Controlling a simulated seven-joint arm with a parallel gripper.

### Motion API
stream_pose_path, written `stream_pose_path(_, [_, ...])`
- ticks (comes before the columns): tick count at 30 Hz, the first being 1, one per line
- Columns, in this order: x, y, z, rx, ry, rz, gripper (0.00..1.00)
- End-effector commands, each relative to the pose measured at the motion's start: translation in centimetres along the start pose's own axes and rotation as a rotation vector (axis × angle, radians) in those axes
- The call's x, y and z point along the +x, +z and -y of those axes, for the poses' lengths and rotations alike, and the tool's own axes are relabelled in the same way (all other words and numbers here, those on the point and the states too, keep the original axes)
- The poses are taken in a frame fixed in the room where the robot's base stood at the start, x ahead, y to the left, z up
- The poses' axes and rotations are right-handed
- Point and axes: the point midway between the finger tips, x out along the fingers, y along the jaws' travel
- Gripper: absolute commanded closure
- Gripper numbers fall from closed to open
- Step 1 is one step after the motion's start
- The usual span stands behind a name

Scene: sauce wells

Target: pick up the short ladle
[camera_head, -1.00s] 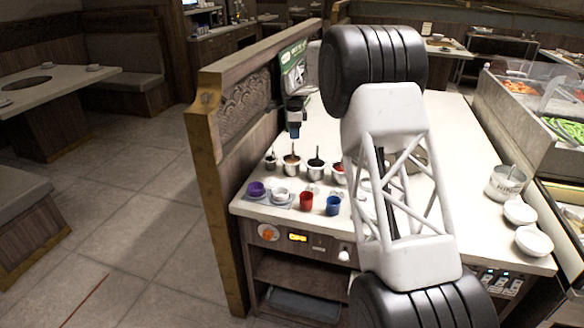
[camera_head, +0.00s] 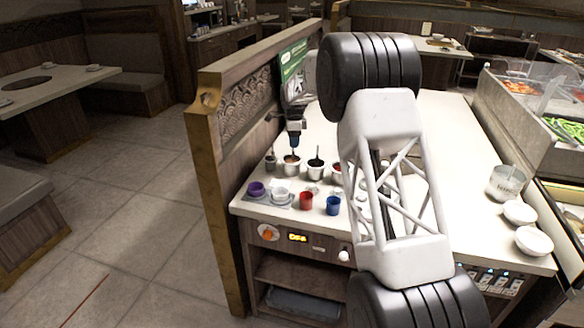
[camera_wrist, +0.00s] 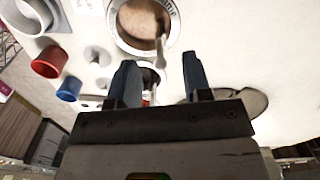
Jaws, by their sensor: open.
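My gripper (camera_head: 294,140) is over the row of sauce wells in the head view, just above the well with brownish sauce (camera_head: 291,170). In the wrist view its two blue fingers (camera_wrist: 158,68) are apart, with nothing held. A pale ladle handle (camera_wrist: 161,52) rises from the brown-sauce well (camera_wrist: 117,32) and points toward the gap between the fingertips. I cannot tell whether it touches them. Another ladle (camera_head: 316,154) stands in the dark well to the right. Which ladle is the short one is not clear from the pictures.
Purple (camera_head: 256,189), white (camera_head: 280,196), red (camera_head: 306,201) and blue (camera_head: 333,206) cups stand along the front edge. A wooden partition (camera_head: 225,130) borders the counter on the left. A pot (camera_head: 505,184) and white bowls (camera_head: 533,241) stand at right.

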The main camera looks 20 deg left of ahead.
Motion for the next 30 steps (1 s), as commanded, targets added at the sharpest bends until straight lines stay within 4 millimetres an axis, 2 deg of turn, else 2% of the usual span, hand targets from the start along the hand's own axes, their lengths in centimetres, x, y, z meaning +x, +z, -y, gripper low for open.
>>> stream_pose_path(12, [4.0, 0.2, 0.1, 0.0, 0.001, 0.0, 0.55])
stream_pose_path(30, [4.2, 0.1, 0.1, 0.0, 0.001, 0.0, 0.55])
